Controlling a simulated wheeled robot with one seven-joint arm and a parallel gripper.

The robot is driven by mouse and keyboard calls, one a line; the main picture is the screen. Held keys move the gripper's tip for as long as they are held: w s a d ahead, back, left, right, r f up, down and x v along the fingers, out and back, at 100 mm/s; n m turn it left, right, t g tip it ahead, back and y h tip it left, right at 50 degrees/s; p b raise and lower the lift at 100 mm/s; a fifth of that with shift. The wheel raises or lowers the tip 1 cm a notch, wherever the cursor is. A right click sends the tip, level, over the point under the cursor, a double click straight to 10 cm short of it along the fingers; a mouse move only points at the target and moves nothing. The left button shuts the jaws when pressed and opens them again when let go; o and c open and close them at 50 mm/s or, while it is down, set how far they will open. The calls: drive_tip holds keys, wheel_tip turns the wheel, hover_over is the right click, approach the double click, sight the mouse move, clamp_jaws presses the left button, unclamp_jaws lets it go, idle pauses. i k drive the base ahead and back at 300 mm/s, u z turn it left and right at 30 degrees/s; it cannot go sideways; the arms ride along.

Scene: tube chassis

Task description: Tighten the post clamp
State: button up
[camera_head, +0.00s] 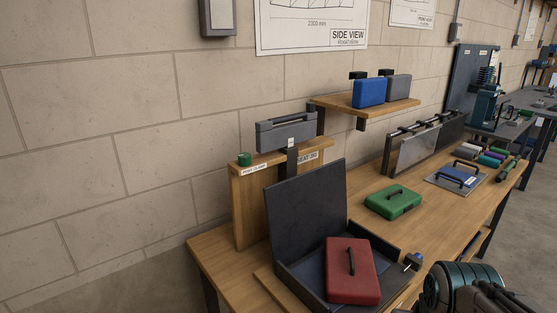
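The post clamp is marked by a small white label (254,168) that appears to read "POST CLAMP", on the top front of an upright wooden board (247,205). A green knob (245,159) stands on top of the board, just above the label. How tight the knob is cannot be seen. A grey case with a handle (287,131) is held above the board to the right of the knob, with a dark upright strip below it. Part of my arm shows at the lower right, well away from the knob. My gripper's fingers do not show.
An open dark box (305,210) with a red case (352,270) stands on the wooden bench in front. A green case (393,202) lies on the bench. A wall shelf (347,104) carries blue and grey cases. Bare wall is left of the board.

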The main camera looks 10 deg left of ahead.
sight(245, 159)
drive_tip(key=k, duration=0.85)
drive_tip(key=u, duration=0.5)
drive_tip(key=i, duration=1)
